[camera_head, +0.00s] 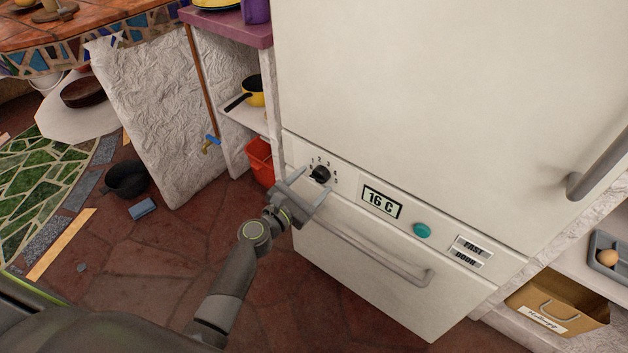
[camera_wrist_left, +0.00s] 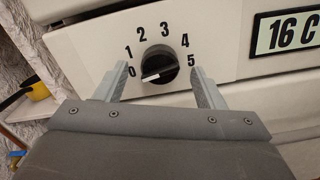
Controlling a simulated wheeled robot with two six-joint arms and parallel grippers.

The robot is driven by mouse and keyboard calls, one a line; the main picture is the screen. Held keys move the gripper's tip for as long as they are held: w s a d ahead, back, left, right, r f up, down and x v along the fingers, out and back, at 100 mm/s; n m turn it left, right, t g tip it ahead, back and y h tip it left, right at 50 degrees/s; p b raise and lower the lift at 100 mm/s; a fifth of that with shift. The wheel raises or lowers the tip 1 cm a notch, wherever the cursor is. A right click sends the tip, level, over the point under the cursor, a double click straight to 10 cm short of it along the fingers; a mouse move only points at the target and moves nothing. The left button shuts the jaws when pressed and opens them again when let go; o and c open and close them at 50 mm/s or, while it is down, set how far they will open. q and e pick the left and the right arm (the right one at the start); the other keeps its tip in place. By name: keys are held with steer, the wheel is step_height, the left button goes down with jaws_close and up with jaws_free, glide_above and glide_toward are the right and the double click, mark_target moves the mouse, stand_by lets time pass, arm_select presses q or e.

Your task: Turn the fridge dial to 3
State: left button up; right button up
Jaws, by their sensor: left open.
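The fridge dial (camera_head: 320,174) is a round black knob on the white panel (camera_head: 346,190), with the numbers 0 to 5 printed around it. In the left wrist view the dial (camera_wrist_left: 160,64) shows a white mark on its lower left side, pointing towards the 0. My left gripper (camera_head: 315,182) is open in front of the panel. In the left wrist view its two fingers (camera_wrist_left: 159,75) stand either side of the dial, with a visible gap at each side. Whether the fingertips reach the panel is unclear. My right gripper is not in view.
Right of the dial are a display (camera_head: 381,202) reading 16 C, a green button (camera_head: 422,230) and FAST and DOOR labels. A drawer handle (camera_head: 380,255) runs below the panel. A red bucket (camera_head: 260,160) stands left of the fridge.

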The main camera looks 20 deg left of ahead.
arm_select(q)
steer(key=shift+w+d, duration=0.25)
steer(key=shift+w, duration=0.45)
steer(key=c, duration=1)
